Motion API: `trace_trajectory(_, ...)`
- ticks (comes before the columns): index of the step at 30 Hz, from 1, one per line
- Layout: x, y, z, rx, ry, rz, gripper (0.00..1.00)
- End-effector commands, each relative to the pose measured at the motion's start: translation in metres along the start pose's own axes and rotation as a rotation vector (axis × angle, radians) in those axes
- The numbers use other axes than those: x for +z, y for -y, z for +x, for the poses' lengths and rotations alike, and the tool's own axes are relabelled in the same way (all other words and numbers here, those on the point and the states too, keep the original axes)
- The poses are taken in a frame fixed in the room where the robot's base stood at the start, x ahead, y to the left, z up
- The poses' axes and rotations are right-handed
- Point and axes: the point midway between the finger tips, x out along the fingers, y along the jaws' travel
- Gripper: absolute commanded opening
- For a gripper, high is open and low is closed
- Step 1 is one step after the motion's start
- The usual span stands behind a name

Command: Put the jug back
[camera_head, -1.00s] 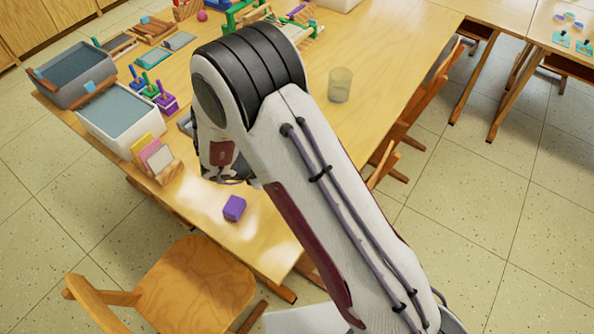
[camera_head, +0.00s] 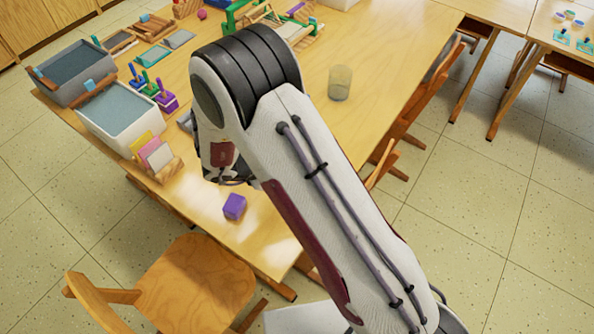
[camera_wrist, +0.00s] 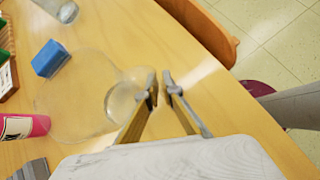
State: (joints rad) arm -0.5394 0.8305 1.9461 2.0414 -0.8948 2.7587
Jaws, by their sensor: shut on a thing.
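A clear glass jug (camera_wrist: 75,98) shows in the wrist view, left of the fingers, with its rounded clear part reaching towards them. My gripper (camera_wrist: 161,86) has its two fingertips close together at the jug's right side, shut on it. The exact point of contact is hard to tell through the clear glass. Whether the jug touches the table is also unclear. In the head view my arm hides both the gripper and the jug.
On the table (camera_head: 380,50) stands a clear tumbler (camera_head: 340,83). A purple cube (camera_head: 234,207) lies near the front edge, by a card holder (camera_head: 160,165) and water tubs (camera_head: 125,112). A blue block (camera_wrist: 50,58) and pink container (camera_wrist: 22,126) are beside the jug. Chairs (camera_head: 195,285) flank the table.

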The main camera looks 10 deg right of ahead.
Motion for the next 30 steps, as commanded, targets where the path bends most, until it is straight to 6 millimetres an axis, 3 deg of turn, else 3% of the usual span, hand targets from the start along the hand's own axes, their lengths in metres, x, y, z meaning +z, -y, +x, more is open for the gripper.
trace_trajectory(1, 0.000, 0.000, 0.000, 0.001, 0.000, 0.001, 0.08)
trace_trajectory(3, 0.000, 0.000, 0.000, 0.001, 0.000, 0.001, 0.25)
trace_trajectory(19, -0.001, 0.000, -0.006, 0.001, 0.000, 0.000, 0.25)
trace_trajectory(30, 0.000, -0.001, -0.048, 0.004, 0.000, 0.001, 0.25)
